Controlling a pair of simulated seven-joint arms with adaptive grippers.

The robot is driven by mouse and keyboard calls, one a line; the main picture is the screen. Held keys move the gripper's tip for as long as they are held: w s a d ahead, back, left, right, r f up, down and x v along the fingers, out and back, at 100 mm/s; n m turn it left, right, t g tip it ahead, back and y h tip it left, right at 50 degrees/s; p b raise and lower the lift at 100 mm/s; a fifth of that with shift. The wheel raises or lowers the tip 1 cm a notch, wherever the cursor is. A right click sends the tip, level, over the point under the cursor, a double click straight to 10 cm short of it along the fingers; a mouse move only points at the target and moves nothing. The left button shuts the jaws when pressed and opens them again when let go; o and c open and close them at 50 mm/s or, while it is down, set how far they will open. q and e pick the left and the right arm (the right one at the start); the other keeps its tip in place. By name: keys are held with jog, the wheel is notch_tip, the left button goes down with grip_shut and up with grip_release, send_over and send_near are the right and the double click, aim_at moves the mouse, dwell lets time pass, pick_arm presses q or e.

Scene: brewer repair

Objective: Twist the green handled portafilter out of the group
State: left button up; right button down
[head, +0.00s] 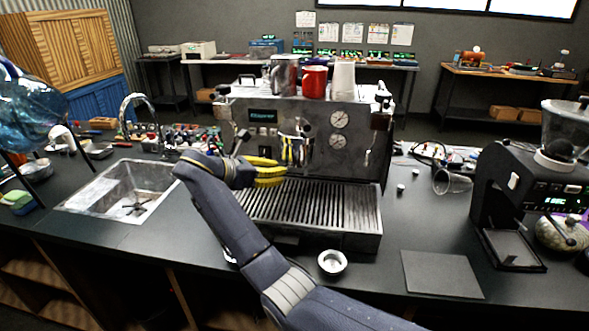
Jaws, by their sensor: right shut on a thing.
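The espresso machine (262,130) stands on the dark counter, with its group (294,146) in the middle of its front. My right gripper (272,173), with yellow fingers, is in front of the machine, just below and left of the group and above the drip tray (325,215). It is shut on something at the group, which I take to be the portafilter. The green handle does not show clearly; my fingers and wrist cover that spot. My left gripper is not in view.
A small round metal basket (332,262) lies on the counter before the drip tray. A flat dark mat (441,274) and a grinder (520,190) are to the right, a sink (125,190) to the left. Cups, including a red one (314,81), stand on the machine.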

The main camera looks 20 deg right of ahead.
jog(key=shift+w+a, duration=0.25)
jog(key=shift+w, duration=0.15)
dwell(0.8)
jog(key=shift+f, duration=1.15)
dwell(3.8)
